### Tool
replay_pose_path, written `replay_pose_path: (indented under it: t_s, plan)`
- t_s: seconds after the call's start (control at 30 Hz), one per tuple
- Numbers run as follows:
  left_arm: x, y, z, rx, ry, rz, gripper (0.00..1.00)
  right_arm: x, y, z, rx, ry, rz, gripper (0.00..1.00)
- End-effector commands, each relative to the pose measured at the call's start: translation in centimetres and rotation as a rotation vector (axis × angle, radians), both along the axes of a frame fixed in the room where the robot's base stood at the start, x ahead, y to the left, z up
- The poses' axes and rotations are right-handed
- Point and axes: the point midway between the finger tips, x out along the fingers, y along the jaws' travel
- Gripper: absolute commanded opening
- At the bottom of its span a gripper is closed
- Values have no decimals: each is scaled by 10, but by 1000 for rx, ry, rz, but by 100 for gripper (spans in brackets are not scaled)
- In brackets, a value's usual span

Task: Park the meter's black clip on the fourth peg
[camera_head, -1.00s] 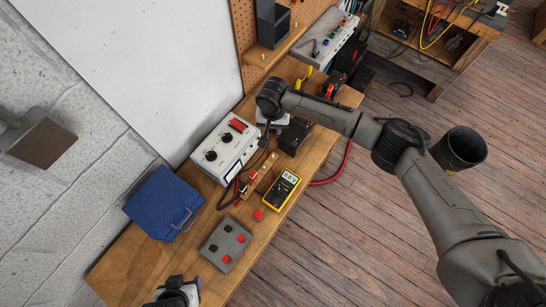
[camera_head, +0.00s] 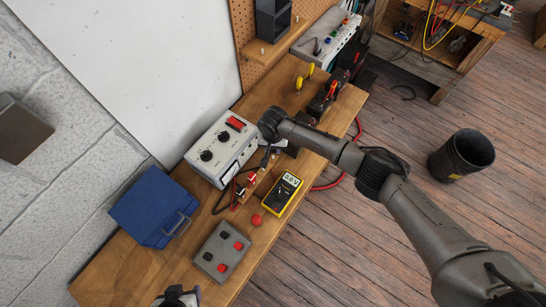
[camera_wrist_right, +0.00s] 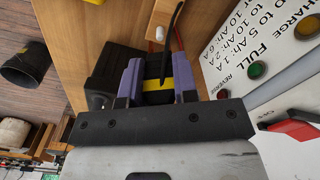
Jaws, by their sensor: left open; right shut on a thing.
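My right gripper (camera_wrist_right: 158,82) is shut on a black clip with a yellow band (camera_wrist_right: 159,70), its purple fingers on either side. A dark lead or handle rises from it toward the wooden peg strip (camera_wrist_right: 160,28). In the head view the strip (camera_head: 251,188) lies between the charger and the yellow meter (camera_head: 282,193), with red and black clips on it; the individual pegs are too small to count. My right gripper (camera_head: 268,152) is near the strip's far end, mostly hidden under my arm. My left gripper (camera_head: 180,299) is open at the bottom edge, partly cut off.
The white charger (camera_head: 222,148) stands close to the left of the strip. A grey plate with red and black knobs (camera_head: 220,253), a red button (camera_head: 256,220) and a blue case (camera_head: 154,207) are nearer. A black block (camera_wrist_right: 107,72) is close behind the held clip.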

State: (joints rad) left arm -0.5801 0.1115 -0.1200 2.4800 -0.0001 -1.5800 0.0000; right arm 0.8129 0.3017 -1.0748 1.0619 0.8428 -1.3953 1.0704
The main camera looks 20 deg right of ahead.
Motion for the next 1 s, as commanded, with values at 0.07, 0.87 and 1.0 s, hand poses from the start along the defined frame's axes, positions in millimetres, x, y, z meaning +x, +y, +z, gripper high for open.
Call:
replay_pose_path:
  t_s: [0.07,0.87,1.0]
  plan:
    - [0,0,0,0,0,0,57,0,0,-1,0,0,0,16]
    - [0,4,-11,14,0,-9,57,0,0,-20,0,1,0,16]
    - [0,3,-14,12,0,-8,57,0,0,-24,0,0,0,16]
